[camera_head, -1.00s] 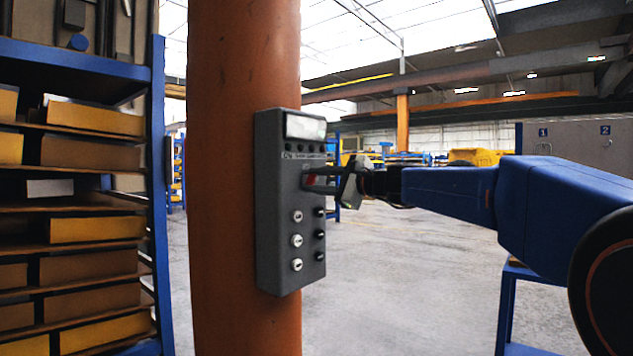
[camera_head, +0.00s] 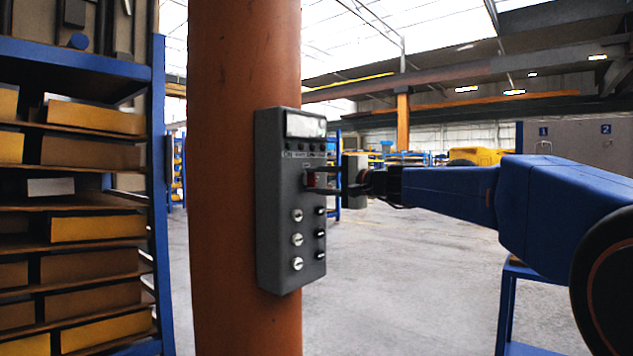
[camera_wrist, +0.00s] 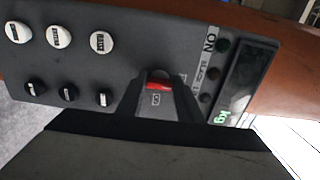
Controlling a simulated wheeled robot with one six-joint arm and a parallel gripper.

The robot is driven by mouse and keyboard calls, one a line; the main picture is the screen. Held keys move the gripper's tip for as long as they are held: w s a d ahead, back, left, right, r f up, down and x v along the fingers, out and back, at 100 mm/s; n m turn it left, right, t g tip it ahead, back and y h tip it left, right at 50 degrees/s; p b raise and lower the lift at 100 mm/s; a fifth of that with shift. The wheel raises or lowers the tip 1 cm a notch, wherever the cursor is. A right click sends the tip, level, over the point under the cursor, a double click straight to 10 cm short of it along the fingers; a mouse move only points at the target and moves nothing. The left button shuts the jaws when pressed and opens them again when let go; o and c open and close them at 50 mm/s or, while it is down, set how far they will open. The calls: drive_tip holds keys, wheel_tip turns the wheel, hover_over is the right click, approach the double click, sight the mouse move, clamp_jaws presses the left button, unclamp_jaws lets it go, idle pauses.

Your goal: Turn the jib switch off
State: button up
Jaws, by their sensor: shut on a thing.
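A grey control box (camera_head: 276,215) is fixed to an orange column. The red switch (camera_head: 311,180) is on its upper front, below the lamps; I take it as the jib switch, but its small label is not readable. My gripper (camera_head: 314,181) reaches in from the right, shut on the red switch. In the wrist view the red switch (camera_wrist: 159,85) shows between the two dark fingers of my gripper (camera_wrist: 160,92). The fingers hide its sides, so its exact set position is hard to tell.
White round knobs (camera_wrist: 60,35) and black knobs (camera_wrist: 68,93) sit lower on the box. Small dark lamps (camera_wrist: 214,73) and a display (camera_head: 305,125) are near its top. The orange column (camera_head: 225,220) stands behind; a blue shelf with boxes (camera_head: 158,200) is left.

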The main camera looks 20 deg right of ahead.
drive_tip(key=shift+f, duration=0.1)
idle(0.3)
drive_tip(key=o, duration=1.1)
drive_tip(key=shift+c, duration=0.2)
drive_tip(key=shift+s, duration=0.1)
drive_tip(key=v, duration=1.7)
drive_tip(key=shift+d, duration=0.15)
drive_tip(key=shift+s, duration=0.1)
